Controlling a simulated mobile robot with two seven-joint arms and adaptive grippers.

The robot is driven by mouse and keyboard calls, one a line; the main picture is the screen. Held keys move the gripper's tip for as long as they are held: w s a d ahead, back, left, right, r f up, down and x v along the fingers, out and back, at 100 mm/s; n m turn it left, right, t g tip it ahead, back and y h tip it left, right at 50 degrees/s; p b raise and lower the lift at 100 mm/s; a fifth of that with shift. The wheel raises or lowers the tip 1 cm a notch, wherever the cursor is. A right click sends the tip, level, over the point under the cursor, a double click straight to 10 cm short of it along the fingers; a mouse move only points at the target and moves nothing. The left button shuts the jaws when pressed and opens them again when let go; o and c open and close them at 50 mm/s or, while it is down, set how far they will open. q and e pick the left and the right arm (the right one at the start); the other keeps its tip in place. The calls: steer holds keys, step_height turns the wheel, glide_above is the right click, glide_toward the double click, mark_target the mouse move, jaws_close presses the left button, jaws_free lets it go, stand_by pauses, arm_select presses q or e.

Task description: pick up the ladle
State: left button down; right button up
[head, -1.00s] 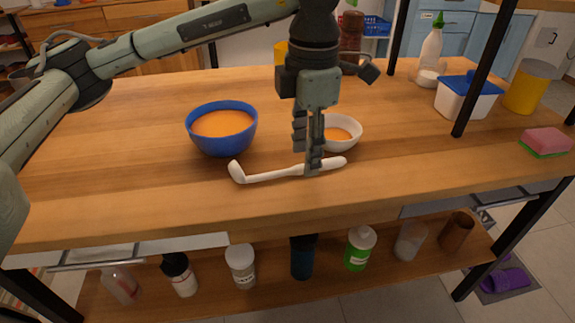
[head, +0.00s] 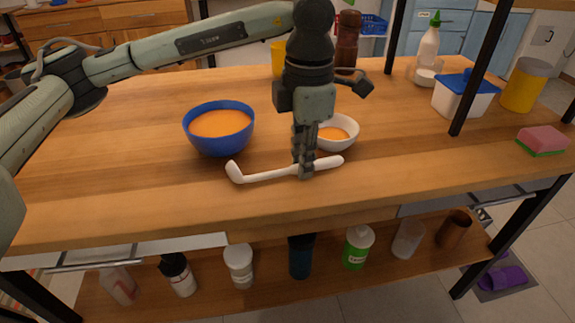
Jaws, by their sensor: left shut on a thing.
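The white ladle (head: 263,176) lies along the front of the wooden table in the head view, its bowl end at the left and its handle reaching right. My left gripper (head: 305,171) points down over the handle and is shut on it, right of the ladle's middle. The ladle looks to be at table height; I cannot tell whether it touches the wood. My right gripper is not in view.
A blue bowl (head: 219,143) of orange contents stands behind the ladle. A small white bowl (head: 345,142) sits right behind the gripper. A black post (head: 478,75), a white-and-blue tub (head: 459,101) and a sponge (head: 542,140) are at the right. The table front left is clear.

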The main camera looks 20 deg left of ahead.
arm_select(q)
steer(key=shift+r, duration=0.15)
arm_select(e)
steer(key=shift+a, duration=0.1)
